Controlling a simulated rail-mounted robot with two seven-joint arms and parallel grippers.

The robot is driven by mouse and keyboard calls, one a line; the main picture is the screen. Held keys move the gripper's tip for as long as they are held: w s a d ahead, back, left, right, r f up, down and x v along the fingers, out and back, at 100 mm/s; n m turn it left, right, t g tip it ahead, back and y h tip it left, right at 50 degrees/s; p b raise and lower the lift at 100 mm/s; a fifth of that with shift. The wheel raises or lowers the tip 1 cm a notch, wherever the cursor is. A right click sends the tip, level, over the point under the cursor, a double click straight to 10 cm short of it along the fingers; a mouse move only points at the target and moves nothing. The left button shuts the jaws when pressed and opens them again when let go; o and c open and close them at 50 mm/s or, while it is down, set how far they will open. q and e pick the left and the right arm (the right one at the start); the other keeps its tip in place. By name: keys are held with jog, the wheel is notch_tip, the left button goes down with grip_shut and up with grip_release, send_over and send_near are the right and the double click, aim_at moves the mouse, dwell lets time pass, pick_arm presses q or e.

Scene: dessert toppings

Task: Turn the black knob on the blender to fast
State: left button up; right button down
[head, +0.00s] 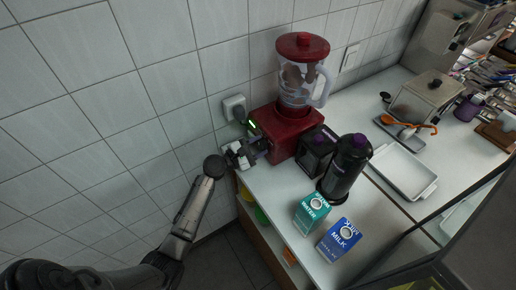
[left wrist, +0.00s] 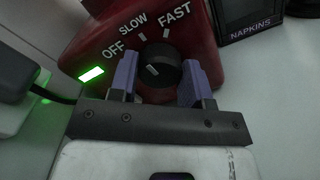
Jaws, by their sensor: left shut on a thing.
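The blender has a red base (head: 285,130), a clear jar with brown contents and a red lid (head: 303,46). It stands at the counter's left end, by the tiled wall. In the left wrist view its panel reads OFF, SLOW and FAST, and a green light (left wrist: 91,74) glows near OFF. The black knob (left wrist: 160,62) sits below these words; a short pale mark shows on its face, but I cannot tell surely which setting it points at. My left gripper (head: 258,147) is at the panel, its purple fingers either side of the knob, shut on it. My right gripper is not in view.
A white wall socket with a plug (head: 235,106) is close beside my left gripper. A napkin box (head: 316,150), a dark bottle (head: 345,168), a green carton (head: 311,212) and a blue milk carton (head: 339,240) stand right of the blender. A white tray (head: 433,188) lies farther right.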

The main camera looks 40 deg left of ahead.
pick_arm(q)
jog(key=m+b, duration=0.3)
jog(key=m, duration=0.3)
jog(key=shift+m+b, duration=0.5)
jog(key=shift+m, duration=1)
jog(key=o, duration=0.9)
jog(key=shift+o, duration=0.2)
